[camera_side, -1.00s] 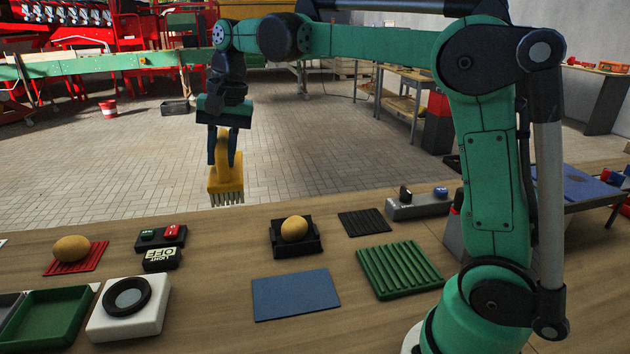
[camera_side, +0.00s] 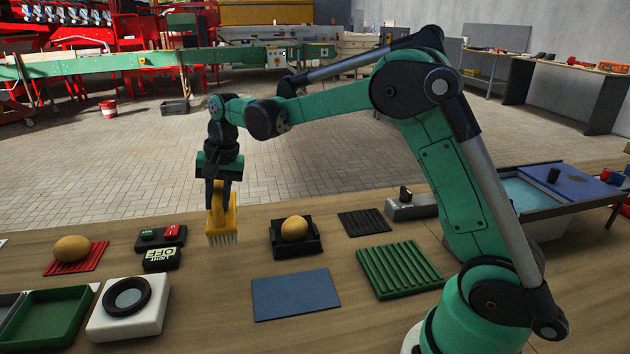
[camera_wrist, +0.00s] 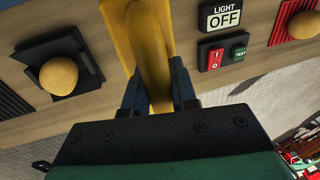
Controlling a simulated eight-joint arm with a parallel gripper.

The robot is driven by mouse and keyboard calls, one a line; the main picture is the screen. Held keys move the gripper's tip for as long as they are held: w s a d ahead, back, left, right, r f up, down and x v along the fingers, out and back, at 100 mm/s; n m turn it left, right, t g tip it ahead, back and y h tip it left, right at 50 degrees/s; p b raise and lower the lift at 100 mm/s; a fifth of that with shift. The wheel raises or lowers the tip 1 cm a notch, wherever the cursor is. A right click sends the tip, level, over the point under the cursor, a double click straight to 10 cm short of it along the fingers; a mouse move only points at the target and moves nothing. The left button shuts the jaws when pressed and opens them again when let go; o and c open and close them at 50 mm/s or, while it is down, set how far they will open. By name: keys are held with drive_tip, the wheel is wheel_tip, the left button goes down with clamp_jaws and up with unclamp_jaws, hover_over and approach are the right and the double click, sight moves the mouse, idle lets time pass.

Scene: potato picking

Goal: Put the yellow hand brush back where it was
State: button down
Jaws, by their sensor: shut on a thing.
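The yellow hand brush (camera_side: 222,219) hangs upright in my gripper (camera_side: 220,190), bristles down, near the far edge of the table, between the button box and the black potato holder. I cannot tell whether its bristles touch the table. In the wrist view the brush's yellow handle (camera_wrist: 150,50) runs between the two fingers of my gripper (camera_wrist: 158,85), which is shut on it. The brush's bristles are hidden in the wrist view.
A potato (camera_side: 294,228) sits in a black holder (camera_side: 290,251) right of the brush. Left are a red and green button box (camera_side: 160,237), a light switch label block (camera_side: 161,259) and a potato (camera_side: 72,248) on a red mat (camera_side: 92,262). A blue mat (camera_side: 296,295) and green ribbed tray (camera_side: 399,270) lie nearer.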

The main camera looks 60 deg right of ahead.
sight(235, 212)
drive_tip(key=x, duration=0.4)
drive_tip(key=s+x, duration=0.1)
drive_tip(key=x, duration=0.1)
drive_tip(key=shift+d+f, duration=0.35)
drive_tip(key=shift+f, duration=0.1)
drive_tip(key=c, duration=0.7)
unclamp_jaws()
drive_tip(key=shift+f, duration=0.1)
drive_tip(key=v, duration=1.1)
drive_tip(key=shift+s+r, duration=0.3)
drive_tip(key=shift+r, duration=0.4)
drive_tip(key=s+a+f+n+t, duration=0.1)
drive_tip(key=s+a+n+t, duration=0.1)
drive_tip(key=s+n, duration=0.2)
drive_tip(key=s+a+f+n+t+h, duration=0.1)
drive_tip(key=s+n, duration=0.4)
drive_tip(key=s, duration=0.6)
drive_tip(key=shift+a+t, duration=0.45)
drive_tip(key=shift+t, duration=0.65)
